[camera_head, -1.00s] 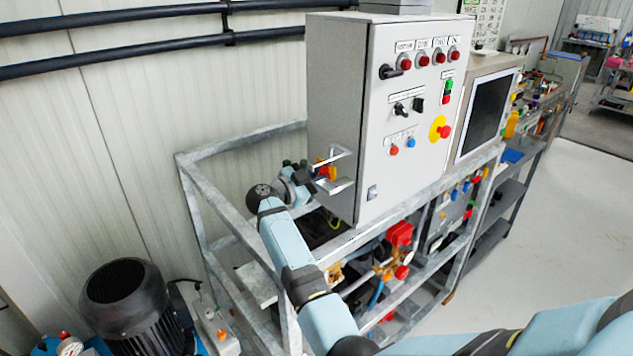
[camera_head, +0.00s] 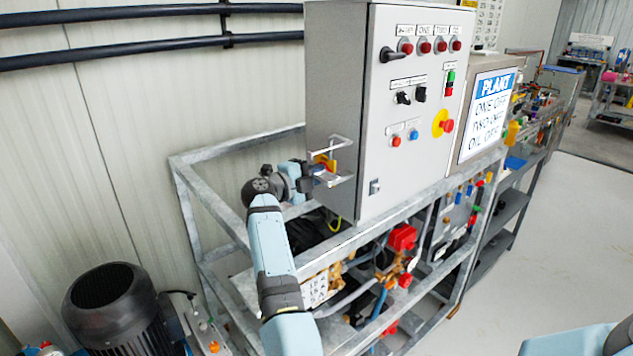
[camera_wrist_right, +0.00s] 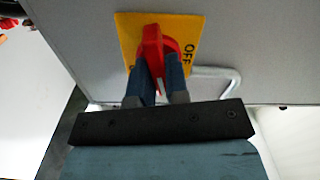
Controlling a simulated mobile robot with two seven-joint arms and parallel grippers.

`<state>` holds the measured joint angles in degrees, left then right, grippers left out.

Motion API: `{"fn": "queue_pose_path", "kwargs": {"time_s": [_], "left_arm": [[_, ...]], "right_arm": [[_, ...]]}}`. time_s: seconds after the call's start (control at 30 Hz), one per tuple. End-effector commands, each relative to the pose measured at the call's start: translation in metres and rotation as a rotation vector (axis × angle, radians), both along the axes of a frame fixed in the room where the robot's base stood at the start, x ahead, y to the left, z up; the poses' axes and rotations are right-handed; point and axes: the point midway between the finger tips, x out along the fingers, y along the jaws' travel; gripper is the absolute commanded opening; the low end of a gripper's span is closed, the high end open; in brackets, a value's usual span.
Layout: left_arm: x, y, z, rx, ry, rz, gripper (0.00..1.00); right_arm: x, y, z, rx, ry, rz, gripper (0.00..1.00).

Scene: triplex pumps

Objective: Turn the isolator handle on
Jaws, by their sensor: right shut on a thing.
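The isolator handle (camera_wrist_right: 152,44) is red and sits on a yellow plate (camera_wrist_right: 190,28). "OFF" is printed on the plate's right side in the wrist view; a second label at the lower left is mostly hidden. My right gripper (camera_wrist_right: 159,68) is shut on the handle, one finger on each side, and the handle stands roughly upright in that picture. In the head view my right gripper (camera_head: 311,171) reaches the left side of the grey cabinet (camera_head: 345,100), within a metal guard (camera_head: 340,143). My left gripper is not in view.
The screen (camera_head: 490,110) beside the cabinet is lit and shows text beginning "PLANT". A black motor (camera_head: 110,305) stands at the lower left. Open floor lies to the right.

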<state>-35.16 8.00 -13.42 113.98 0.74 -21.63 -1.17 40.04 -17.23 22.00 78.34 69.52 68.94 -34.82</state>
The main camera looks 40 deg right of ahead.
Motion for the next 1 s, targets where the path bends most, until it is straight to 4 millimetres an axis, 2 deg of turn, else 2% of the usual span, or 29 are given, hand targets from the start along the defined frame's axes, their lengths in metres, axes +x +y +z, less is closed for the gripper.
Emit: {"fn": "queue_pose_path", "kwargs": {"time_s": [0.1, 0.77, 0.8, 0.9, 1.0], "left_arm": [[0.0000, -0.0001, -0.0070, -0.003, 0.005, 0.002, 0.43], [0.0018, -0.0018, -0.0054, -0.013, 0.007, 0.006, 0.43], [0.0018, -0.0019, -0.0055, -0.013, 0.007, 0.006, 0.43], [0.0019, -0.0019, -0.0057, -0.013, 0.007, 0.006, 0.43], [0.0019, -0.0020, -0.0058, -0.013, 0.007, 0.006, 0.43]], "right_arm": [[-0.0002, 0.0001, -0.0032, 0.006, -0.046, 0.000, 0.00], [-0.0003, -0.0001, -0.0016, 0.009, -0.102, -0.001, 0.00], [-0.0004, -0.0002, -0.0017, 0.009, -0.102, -0.001, 0.19], [-0.0003, -0.0001, -0.0015, 0.009, -0.102, 0.000, 0.40], [-0.0003, -0.0001, -0.0013, 0.009, -0.102, 0.000, 0.40]]}}
